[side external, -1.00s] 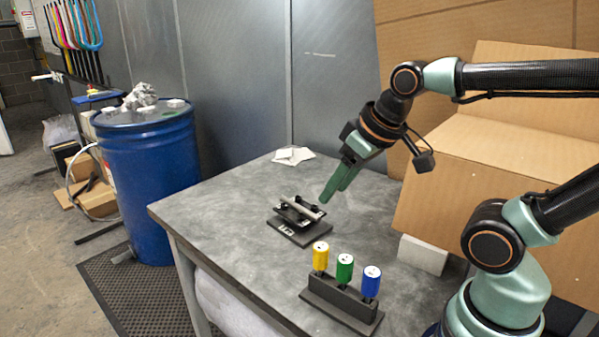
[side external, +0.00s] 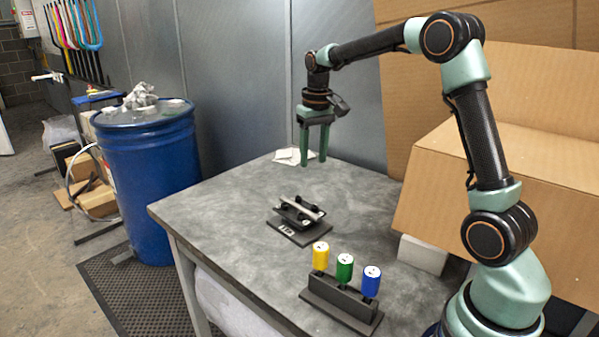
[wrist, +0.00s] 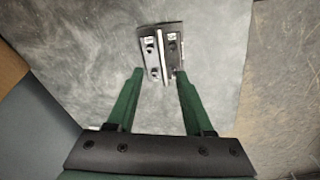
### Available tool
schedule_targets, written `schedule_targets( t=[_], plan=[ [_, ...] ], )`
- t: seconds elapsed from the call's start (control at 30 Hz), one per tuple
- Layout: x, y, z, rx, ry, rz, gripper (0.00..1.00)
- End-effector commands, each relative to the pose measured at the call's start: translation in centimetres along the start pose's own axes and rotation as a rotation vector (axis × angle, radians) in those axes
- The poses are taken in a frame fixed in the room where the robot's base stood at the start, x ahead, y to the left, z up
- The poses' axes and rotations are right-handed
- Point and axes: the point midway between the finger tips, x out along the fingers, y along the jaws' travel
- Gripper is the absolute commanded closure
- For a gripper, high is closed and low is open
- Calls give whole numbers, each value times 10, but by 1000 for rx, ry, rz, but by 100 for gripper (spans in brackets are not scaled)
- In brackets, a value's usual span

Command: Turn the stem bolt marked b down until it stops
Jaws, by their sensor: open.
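A small dark fixture (side external: 291,236) with a pale bar (side external: 303,207) and small black bolts sits on the grey table. In the wrist view the fixture (wrist: 174,29) lies past my fingertips, with its pale bar running lengthwise and dark bolt heads on it. The letters are too small to read, so I cannot tell which bolt is b. My gripper (side external: 313,160) points down, open and empty, above and behind the fixture in the side view. Its two green fingers (wrist: 160,74) stand apart in the wrist view, and the right fingertip overlaps the fixture's near end in the picture.
A black rack (side external: 340,299) at the table's front holds yellow (side external: 320,257), green (side external: 344,268) and blue (side external: 371,281) cylinders. A white cloth (side external: 286,156) lies at the back. A white block (side external: 423,254) and cardboard (side external: 500,190) stand right. The table (side external: 215,215) is bare left of the fixture.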

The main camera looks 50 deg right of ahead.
Motion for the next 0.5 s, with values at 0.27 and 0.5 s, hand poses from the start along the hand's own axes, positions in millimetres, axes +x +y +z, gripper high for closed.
schedule_targets(
  t=[0.27, 0.5],
  plan=[
    [32, 22, -20, 49, -63, 3, 48],
    [53, 23, -19, 51, -68, 3, 48]
  ],
)
